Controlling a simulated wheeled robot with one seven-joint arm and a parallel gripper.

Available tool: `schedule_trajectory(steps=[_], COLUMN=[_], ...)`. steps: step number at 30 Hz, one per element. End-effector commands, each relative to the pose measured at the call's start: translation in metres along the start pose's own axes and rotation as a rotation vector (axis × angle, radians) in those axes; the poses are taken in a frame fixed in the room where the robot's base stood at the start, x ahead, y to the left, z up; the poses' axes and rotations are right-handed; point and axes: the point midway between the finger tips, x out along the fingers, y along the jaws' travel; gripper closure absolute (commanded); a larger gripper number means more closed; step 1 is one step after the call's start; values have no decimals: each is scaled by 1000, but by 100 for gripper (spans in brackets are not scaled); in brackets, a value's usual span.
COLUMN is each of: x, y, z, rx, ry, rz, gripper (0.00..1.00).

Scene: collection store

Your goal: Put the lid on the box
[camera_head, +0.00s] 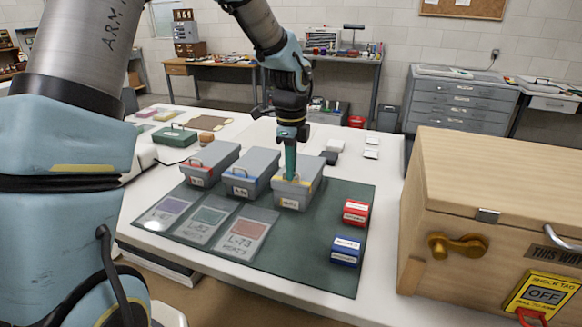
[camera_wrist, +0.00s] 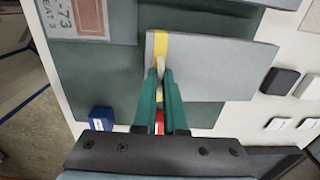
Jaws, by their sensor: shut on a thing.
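A grey box (camera_head: 287,202) with a label on its front stands on the dark green mat, the rightmost of three. A grey lid with a yellow stripe (camera_head: 300,185) is at its top; it also shows in the wrist view (camera_wrist: 215,68). My gripper (camera_head: 290,174) points down over this lid. In the wrist view, its green fingers (camera_wrist: 160,88) are shut on the lid's pale handle (camera_wrist: 159,76) at the yellow stripe. I cannot tell whether the lid rests fully on the rim or is slightly above it. The box's inside is hidden.
Two lidded grey boxes, red-striped (camera_head: 208,161) and blue-striped (camera_head: 250,170), stand to the left. Label cards, including L-73 (camera_head: 242,238), lie in front. A red block (camera_head: 355,212) and a blue block (camera_head: 346,250) are at right. A large wooden crate (camera_head: 480,190) stands further right.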

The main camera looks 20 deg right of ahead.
Motion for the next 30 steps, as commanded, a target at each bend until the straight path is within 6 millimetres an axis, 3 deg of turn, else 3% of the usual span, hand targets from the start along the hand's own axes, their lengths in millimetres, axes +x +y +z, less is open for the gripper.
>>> schedule_trajectory(steps=[11, 12, 21, 30], x=[1, 1, 1, -1], y=[0, 0, 0, 0], z=[0, 0, 0, 0], rx=[0, 0, 0, 0], ry=[0, 0, 0, 0], rz=[0, 0, 0, -1], gripper=[100, 91, 57, 57])
